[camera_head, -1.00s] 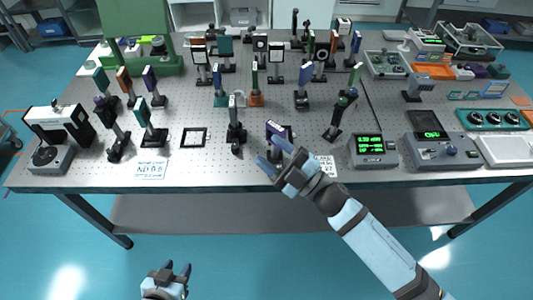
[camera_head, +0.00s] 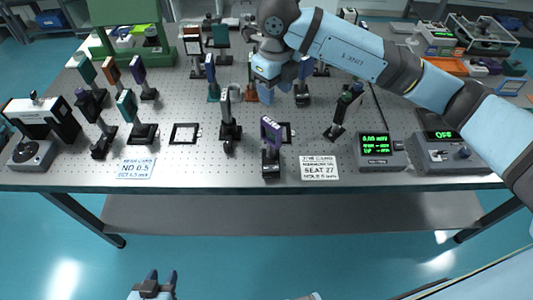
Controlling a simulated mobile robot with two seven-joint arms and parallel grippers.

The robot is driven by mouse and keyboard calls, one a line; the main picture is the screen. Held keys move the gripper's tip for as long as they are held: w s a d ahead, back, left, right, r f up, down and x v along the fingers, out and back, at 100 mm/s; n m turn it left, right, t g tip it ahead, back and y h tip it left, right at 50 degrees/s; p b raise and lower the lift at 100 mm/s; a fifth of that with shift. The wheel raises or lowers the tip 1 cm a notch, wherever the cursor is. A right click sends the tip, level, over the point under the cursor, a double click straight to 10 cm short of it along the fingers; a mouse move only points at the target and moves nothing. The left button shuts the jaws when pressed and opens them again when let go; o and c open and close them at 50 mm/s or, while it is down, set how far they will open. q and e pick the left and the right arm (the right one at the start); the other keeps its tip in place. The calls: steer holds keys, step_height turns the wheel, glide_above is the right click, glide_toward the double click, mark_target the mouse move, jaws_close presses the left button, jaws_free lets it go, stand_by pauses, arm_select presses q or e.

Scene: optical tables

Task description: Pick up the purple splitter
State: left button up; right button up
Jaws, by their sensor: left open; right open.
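A purple-topped optic (camera_head: 271,136) stands upright on a dark post and base near the table's front edge. A second purple-topped optic (camera_head: 138,71) stands further left and back. I cannot tell from their looks which is the splitter. My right gripper (camera_head: 283,88) is open and empty, above the table and beyond the front purple optic in the picture, apart from it. Its arm comes in from the right and hides part of the table's back. My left gripper (camera_head: 153,276) is open and empty, low in front of the table, away from all optics.
Several post-mounted optics crowd the optical table (camera_head: 300,150). A black square frame (camera_head: 185,134) lies left of the front purple optic. A "SEAT 27" card (camera_head: 319,168) lies right of it, and a green-display meter (camera_head: 380,150) stands further right.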

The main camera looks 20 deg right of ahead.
mark_target(273, 123)
step_height(273, 123, down, 8)
steer(key=shift+f+p, duration=0.15)
steer(key=shift+p, duration=0.45)
steer(key=shift+a+f, duration=0.1)
steer(key=shift+f, duration=0.4)
step_height(273, 123, down, 4)
steer(key=shift+a+f+p, duration=0.1)
steer(key=shift+f+p, duration=0.05)
steer(key=shift+p, duration=0.55)
jaws_close()
steer(key=shift+w, duration=0.1)
